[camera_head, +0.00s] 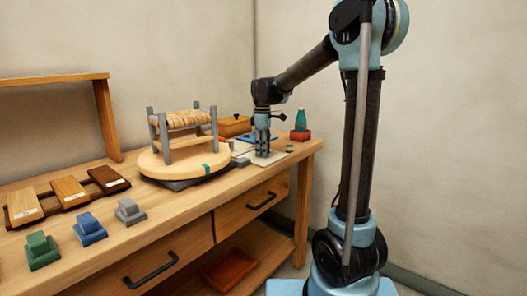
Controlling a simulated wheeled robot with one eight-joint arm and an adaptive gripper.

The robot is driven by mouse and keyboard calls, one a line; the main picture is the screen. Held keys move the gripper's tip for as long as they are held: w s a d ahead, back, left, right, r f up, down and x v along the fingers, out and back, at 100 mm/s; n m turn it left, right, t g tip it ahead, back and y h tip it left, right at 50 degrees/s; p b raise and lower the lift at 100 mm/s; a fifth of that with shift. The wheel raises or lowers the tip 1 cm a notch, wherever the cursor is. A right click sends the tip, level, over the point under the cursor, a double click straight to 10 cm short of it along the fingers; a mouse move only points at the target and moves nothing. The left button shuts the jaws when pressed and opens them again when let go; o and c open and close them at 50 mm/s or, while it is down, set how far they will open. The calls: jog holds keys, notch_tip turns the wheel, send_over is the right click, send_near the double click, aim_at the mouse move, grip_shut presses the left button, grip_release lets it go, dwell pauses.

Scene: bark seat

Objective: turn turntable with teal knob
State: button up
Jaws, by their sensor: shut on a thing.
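The round pale wood turntable (160,171) sits on a dark base on the workbench. A small teal piece (207,169) shows at its front right rim; it looks like the teal knob. A grey-framed stool with a woven seat (183,120) stands upright on the turntable. My gripper (262,152) points down at the right of the turntable, apart from the teal piece, low over a pale board. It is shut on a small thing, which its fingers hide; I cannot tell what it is.
A wooden box (234,126) is at the back. Wood samples (69,191) and green (42,250), blue (89,229) and grey (130,211) blocks lie left on the workbench (165,243).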

jog(key=m, duration=0.4)
jog(key=shift+m, duration=0.3)
jog(key=m, duration=0.3)
jog(key=shift+m, duration=0.3)
jog(key=m, duration=0.4)
jog(key=shift+w, duration=0.1)
jog(key=shift+m, duration=1.8)
jog(key=o, duration=1)
jog(key=shift+o, duration=0.2)
jog(key=shift+r, duration=0.1)
notch_tip(320, 180, up, 12)
